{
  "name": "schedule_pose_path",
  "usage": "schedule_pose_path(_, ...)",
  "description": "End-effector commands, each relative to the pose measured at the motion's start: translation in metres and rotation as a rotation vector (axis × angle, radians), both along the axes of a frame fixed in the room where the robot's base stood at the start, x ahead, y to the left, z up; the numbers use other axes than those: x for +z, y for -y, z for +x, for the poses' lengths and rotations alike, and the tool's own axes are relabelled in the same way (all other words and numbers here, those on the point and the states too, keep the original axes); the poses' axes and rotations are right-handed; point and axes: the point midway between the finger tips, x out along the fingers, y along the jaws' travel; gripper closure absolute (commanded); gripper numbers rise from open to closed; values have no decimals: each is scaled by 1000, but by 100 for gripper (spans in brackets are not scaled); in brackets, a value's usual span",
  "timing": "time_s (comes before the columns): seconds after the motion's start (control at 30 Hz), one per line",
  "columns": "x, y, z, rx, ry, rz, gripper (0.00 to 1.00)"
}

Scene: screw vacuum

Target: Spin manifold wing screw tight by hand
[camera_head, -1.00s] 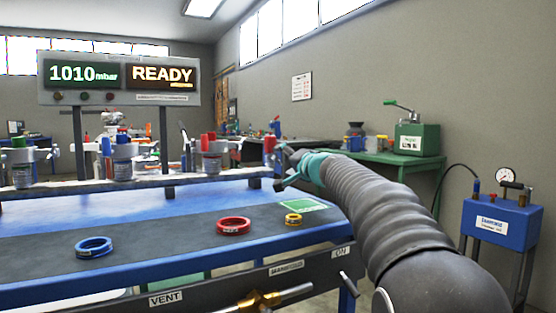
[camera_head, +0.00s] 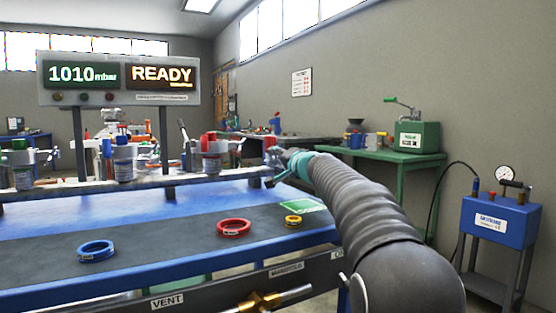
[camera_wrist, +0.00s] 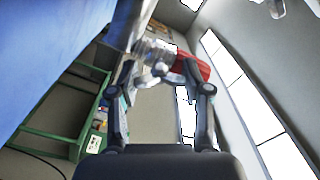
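In the wrist view, a grey metal wing screw (camera_wrist: 160,70) sits between my fingertips, in front of a ribbed metal fitting (camera_wrist: 155,48) with a red part (camera_wrist: 192,66) beside it. My gripper (camera_wrist: 157,76) has its two fingers apart, one on each side of the screw. I cannot tell whether they touch it. In the head view, my gripper (camera_head: 276,168) is at the right end of the manifold (camera_head: 150,178), small and partly hidden by my arm. The screw is too small to make out there.
The blue bench (camera_head: 150,200) holds a blue ring (camera_head: 97,250), a red ring (camera_head: 234,227) and a yellow ring (camera_head: 293,221). A display (camera_head: 118,77) reads 1010 mbar and READY. A green table (camera_head: 395,158) and a blue gauge box (camera_head: 500,222) stand at the right.

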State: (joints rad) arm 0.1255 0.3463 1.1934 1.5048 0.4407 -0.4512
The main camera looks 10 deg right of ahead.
Motion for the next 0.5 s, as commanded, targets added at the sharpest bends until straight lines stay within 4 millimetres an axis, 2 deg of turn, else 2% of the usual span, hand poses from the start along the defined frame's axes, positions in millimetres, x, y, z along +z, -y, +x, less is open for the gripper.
schedule_pose_path(0.27,0,0,0,0,-6,19,86)
schedule_pose_path(0.5,-1,0,0,0,-39,119,87)
